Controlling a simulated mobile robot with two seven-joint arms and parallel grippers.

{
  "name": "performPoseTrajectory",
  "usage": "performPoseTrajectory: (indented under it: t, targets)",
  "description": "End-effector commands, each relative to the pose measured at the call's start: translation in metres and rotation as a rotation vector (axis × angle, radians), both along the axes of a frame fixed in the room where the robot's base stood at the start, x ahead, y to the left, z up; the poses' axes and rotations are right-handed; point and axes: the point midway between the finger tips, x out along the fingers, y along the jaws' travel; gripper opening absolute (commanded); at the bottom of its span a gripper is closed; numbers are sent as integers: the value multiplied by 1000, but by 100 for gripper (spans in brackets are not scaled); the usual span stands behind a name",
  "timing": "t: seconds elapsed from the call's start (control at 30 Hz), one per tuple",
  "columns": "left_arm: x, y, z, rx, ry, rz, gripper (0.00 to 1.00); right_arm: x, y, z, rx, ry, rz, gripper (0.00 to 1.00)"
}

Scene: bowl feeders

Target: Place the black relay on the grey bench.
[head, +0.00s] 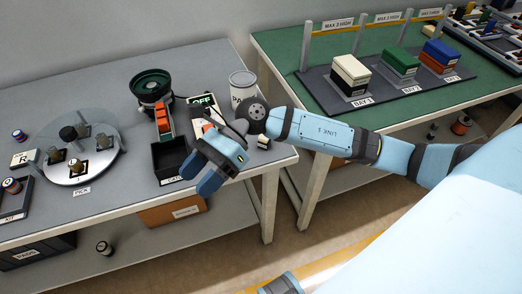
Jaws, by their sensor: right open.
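The grey bench (215,62) fills the left of the head view. A round silver turntable (95,172) marked PICK stands on it and carries several small parts. One dark, black-looking part (68,132) sits at its back left; I cannot tell for sure that it is the black relay. My right gripper (201,175) is open over the front of the grey bench, beside the black bin (168,158), with nothing visible between its fingers. It is well to the right of the turntable. My left gripper is not in view.
A green bench (285,45) with stacked boxes is at the right. Bare grey top lies behind the turntable.

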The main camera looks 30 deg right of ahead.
Motion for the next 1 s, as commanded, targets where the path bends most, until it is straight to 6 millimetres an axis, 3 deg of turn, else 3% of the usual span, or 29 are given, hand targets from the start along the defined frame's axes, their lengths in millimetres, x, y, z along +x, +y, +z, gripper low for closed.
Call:
performPoseTrajectory:
  t: [0.03,0.1,0.2,0.27,0.37,0.43,0.6,0.63,0.7,0.8,1.0]
  targets:
    - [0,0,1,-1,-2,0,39,-7,16,8,152,166,-86,56]
    - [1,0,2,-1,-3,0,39,-5,26,21,355,417,-222,56]
    - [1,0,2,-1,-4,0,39,8,22,27,622,813,-421,56]
    - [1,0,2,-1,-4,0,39,18,10,18,771,1066,-542,56]
    - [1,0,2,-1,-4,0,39,30,-18,-17,1002,1502,-745,56]
    - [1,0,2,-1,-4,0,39,27,-40,-57,1151,1814,-885,56]
    - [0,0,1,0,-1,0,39,-17,-77,-160,1434,2465,-1177,56]
    - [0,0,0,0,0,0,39,-28,-80,-173,-1428,-2481,1180,56]
    - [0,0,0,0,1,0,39,-50,-85,-199,-1320,-2339,1105,56]
    - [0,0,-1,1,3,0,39,-72,-88,-220,-1228,-2214,1041,56]
    - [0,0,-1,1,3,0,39,-81,-89,-228,-1190,-2165,1017,56]
